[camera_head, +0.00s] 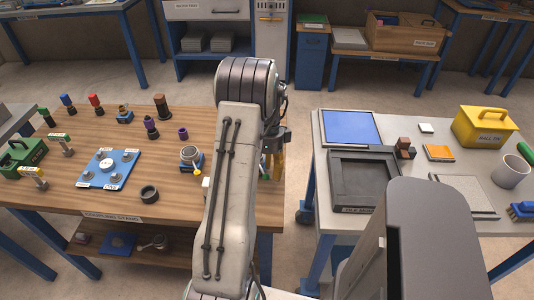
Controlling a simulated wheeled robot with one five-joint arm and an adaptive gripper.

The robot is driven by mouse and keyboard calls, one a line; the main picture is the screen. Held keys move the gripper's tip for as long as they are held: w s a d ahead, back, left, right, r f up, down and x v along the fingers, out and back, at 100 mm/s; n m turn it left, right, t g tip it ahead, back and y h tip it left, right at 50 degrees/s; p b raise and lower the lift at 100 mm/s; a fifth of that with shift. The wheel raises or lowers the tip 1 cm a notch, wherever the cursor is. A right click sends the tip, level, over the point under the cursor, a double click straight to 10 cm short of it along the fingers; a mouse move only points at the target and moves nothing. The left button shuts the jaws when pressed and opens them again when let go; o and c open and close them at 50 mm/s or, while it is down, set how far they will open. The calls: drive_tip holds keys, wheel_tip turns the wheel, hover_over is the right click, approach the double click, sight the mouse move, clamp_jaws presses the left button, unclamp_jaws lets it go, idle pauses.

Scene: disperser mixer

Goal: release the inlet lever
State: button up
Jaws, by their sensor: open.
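My gripper (272,145) is just right of my grey arm, over the right end of the wooden table. It is partly hidden by the arm, and its jaws are open. A yellow part shows just below it; I cannot tell whether they touch. I cannot tell which thing is the inlet lever. Two small upright pieces with pale labels, one at the back left (60,142) and one nearer (35,175), stand left of the blue plate (80,184), but their labels are too small to read. A round metal fitting on a blue base (191,158) stands left of my arm.
The wooden table (190,208) holds several coloured plugs, a dark ring (149,193) and a green box (22,158). A grey table at right holds a dark tray (365,205), a blue panel (350,127), a yellow toolbox (484,127) and a mug (510,171). A floor gap separates the tables.

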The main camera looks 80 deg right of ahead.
wheel_tip(320, 180, up, 11)
drive_tip(key=d, duration=0.2)
drive_tip(key=shift+f, duration=0.2)
drive_tip(key=shift+w, duration=0.1)
drive_tip(key=shift+w, duration=0.1)
idle(0.6)
